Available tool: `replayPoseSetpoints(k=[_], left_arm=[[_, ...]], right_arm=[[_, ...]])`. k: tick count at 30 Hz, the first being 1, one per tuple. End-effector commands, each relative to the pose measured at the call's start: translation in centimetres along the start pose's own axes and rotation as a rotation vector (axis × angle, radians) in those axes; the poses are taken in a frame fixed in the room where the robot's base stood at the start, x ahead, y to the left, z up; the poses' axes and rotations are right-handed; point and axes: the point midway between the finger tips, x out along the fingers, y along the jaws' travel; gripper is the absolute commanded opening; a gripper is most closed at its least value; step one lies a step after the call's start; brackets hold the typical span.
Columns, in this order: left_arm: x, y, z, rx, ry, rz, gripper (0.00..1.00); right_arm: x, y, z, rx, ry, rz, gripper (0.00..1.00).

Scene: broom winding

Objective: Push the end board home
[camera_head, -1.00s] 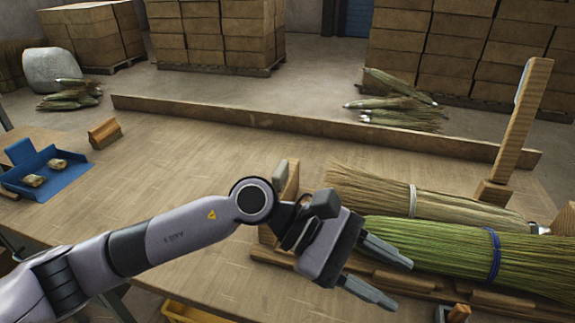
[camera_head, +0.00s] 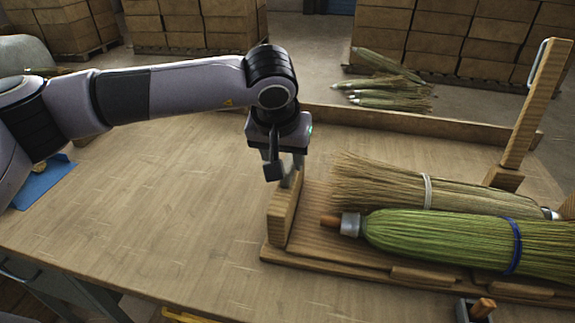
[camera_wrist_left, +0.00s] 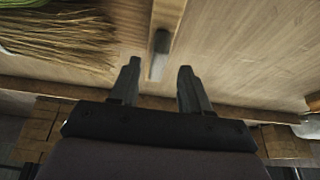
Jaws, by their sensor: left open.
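The end board (camera_head: 283,217) is a wooden upright at the left end of the wooden rack (camera_head: 345,257). In the left wrist view the end board (camera_wrist_left: 168,14) shows at the top, with a grey metal piece (camera_wrist_left: 158,48) on it. My left gripper (camera_head: 284,172) points down at the top of the end board. Its jaws are open. In the left wrist view the gripper's fingers (camera_wrist_left: 158,70) stand apart on either side of the grey piece; I cannot tell whether they touch it. My right gripper is not in view.
A green broom (camera_head: 430,240) with a blue band and a tan broom (camera_head: 385,188) lie in the rack. A wooden post (camera_head: 537,100) rises at its right. A low ledge (camera_head: 400,121) runs along the table's back. The table (camera_head: 150,220) left of the end board is clear.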

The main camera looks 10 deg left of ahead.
Motion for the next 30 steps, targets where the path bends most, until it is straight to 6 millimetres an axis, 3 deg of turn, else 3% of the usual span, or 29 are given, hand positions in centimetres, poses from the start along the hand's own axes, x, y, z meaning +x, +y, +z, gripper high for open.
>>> replayPoseSetpoints(k=[9, 19, 24, 30], left_arm=[[4.2, 0.1, 0.1, -0.001, -0.003, 0.002, 0.47], [4.7, 0.1, 0.0, -0.001, 0.0, 0.004, 0.47], [4.7, 0.1, 0.0, -0.001, -0.001, 0.004, 0.0], [4.8, 0.5, 0.1, 0.0, -0.001, 0.005, 0.0]], right_arm=[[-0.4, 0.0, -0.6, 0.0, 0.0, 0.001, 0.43], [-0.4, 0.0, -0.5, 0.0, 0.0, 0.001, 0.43], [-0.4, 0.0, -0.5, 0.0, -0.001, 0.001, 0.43], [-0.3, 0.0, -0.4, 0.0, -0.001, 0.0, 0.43]])
